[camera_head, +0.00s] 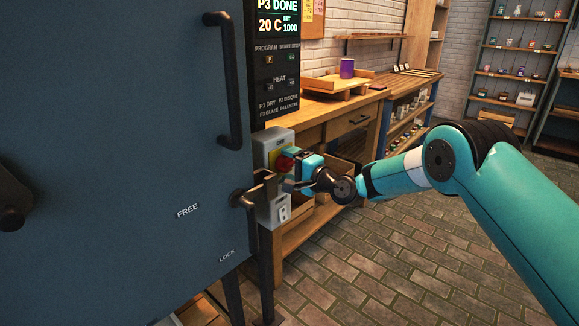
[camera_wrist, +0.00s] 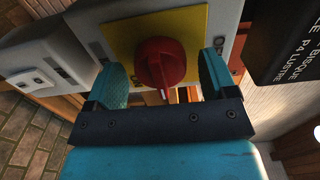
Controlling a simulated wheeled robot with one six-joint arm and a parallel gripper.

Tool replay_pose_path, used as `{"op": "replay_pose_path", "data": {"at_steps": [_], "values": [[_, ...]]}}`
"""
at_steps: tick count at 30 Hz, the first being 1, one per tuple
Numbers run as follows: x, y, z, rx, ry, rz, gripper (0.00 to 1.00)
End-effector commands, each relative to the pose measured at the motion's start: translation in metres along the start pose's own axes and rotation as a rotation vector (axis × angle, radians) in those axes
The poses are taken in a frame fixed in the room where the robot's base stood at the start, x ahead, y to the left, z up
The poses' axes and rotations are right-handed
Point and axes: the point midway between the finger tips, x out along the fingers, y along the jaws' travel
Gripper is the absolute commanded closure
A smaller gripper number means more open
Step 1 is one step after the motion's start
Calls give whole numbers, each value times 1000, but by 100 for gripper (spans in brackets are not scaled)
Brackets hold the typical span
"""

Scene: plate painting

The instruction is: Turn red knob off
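The red knob (camera_wrist: 159,62) sits on a yellow plate (camera_wrist: 118,38) on a grey switch box (camera_head: 277,140) at the right edge of the blue kiln. In the head view the red knob (camera_head: 285,162) is partly hidden by my gripper. My gripper (camera_wrist: 168,82) is open, with one teal finger on each side of the knob. In the wrist view there is a visible gap between each finger and the knob. The knob's handle appears roughly lengthwise between the fingers. The lettering on the yellow plate is mostly covered.
The blue kiln door (camera_head: 120,120) fills the left, with a dark vertical handle (camera_head: 228,80) and a latch lever (camera_head: 245,198) just left of the switch box. The control panel (camera_head: 278,60) is above. A wooden bench (camera_head: 320,108) with a purple cup (camera_head: 347,68) stands behind.

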Motion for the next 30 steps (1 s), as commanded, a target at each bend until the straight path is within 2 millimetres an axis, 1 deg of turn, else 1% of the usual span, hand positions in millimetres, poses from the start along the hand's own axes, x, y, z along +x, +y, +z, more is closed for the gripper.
{"op": "replay_pose_path", "data": {"at_steps": [1, 2, 3, 6, 14, 19, 23, 30], "values": [[0, 0, 0, 0, 0, 0, 33], [0, 0, 0, 0, 0, 0, 40], [0, 0, 0, 0, 0, 0, 49], [0, 0, 0, 0, 0, 0, 70], [-1, 1, 0, -16, 0, 0, 70], [-1, 2, 0, -78, 0, -1, 70], [-1, 4, 0, -162, 0, 0, 70], [-1, 5, -1, -376, 2, -1, 70]]}}
